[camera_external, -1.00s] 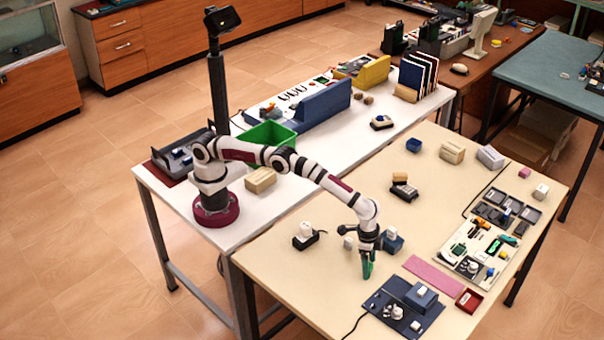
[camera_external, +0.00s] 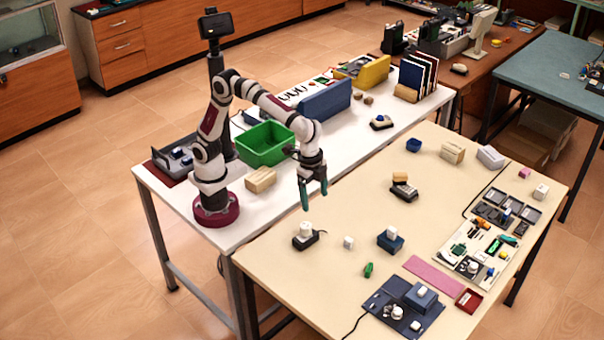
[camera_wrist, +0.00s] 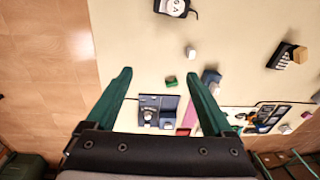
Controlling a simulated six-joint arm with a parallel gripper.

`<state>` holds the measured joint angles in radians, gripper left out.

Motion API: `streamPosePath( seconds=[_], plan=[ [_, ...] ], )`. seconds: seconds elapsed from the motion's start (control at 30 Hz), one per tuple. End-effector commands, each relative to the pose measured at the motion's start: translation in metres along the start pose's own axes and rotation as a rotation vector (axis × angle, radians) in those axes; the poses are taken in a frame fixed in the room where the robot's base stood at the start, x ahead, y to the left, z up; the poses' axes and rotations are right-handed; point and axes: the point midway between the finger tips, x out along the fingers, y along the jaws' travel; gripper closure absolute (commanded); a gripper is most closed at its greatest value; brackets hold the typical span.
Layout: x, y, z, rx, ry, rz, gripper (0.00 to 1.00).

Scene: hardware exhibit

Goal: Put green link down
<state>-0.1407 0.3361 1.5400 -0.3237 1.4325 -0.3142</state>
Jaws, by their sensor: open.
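The green link (camera_external: 368,270) lies on the cream table, a small green piece standing apart from the things around it. In the wrist view the green link (camera_wrist: 171,81) shows beyond and between my fingertips, small and far off. My gripper (camera_external: 314,199) has teal-green fingers pointing down and hangs in the air near the seam of the white and cream tables, up and left of the link. In the wrist view my gripper (camera_wrist: 159,75) is spread wide with nothing between its fingers.
Near the link are a blue block with a white top (camera_external: 390,240), a small white cube (camera_external: 348,242), a dark blue board (camera_external: 375,303) and a pink strip (camera_external: 433,276). A green bin (camera_external: 265,158) and a wooden block (camera_external: 261,180) stand on the white table. The middle of the cream table is fairly clear.

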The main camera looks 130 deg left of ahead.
Motion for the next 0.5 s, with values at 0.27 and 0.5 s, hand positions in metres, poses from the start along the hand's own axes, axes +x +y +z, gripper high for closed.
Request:
streamPosePath(
  seconds=[0.27,0.5],
  plan=[
    [-0.001,0.038,0.239,0.425,-0.062,-0.048,0.14],
    [0.019,0.04,0.284,0.508,-0.082,-0.054,0.14]
  ],
)
